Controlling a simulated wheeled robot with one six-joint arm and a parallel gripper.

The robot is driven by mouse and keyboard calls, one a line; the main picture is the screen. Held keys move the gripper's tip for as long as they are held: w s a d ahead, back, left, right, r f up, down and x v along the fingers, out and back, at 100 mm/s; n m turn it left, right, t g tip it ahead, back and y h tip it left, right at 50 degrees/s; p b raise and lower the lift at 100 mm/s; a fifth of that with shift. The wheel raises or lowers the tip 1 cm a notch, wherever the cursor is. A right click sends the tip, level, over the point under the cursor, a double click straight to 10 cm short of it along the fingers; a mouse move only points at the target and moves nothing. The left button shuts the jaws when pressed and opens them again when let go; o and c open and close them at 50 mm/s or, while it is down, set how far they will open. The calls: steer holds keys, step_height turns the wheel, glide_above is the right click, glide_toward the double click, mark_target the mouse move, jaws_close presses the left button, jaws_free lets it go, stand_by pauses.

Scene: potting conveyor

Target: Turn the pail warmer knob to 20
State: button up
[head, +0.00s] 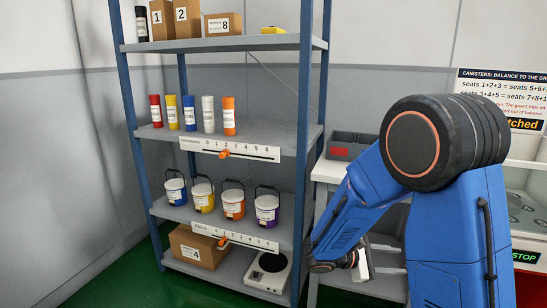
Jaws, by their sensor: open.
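A white, box-like device with a round black top (268,271) stands on the bottom shelf at the right; it may be the pail warmer. I cannot make out a knob or a 20 mark on it. My blue arm reaches down at the right, and my gripper (358,264) is at its low end, right of the shelf rack and apart from the device. The gripper is small and partly hidden by my arm; it is open, and I see nothing held in it.
The blue-post rack (302,150) holds several pails (235,204), several coloured canisters (190,113) and cardboard boxes. Label strips with orange pointers run along two shelf edges. A white bench (328,172) with a grey bin (348,146) stands between rack and arm. Green floor shows at lower left.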

steer(key=s+d+r+m+g+y, duration=0.15)
steer(key=s+m+y, duration=0.25)
steer(key=s, duration=0.4)
steer(key=s+r+m+g+y, duration=0.1)
steer(key=s+r+m+y, duration=0.2)
steer(key=s, duration=0.5)
steer(key=s+a+r+m+t+y, duration=0.5)
steer(key=s+a+m+y, duration=0.1)
steer(key=s+a+y, duration=0.2)
steer(key=shift+s+a+r, duration=0.3)
steer(key=shift+s+a, duration=0.45)
steer(key=shift+s, duration=0.45)
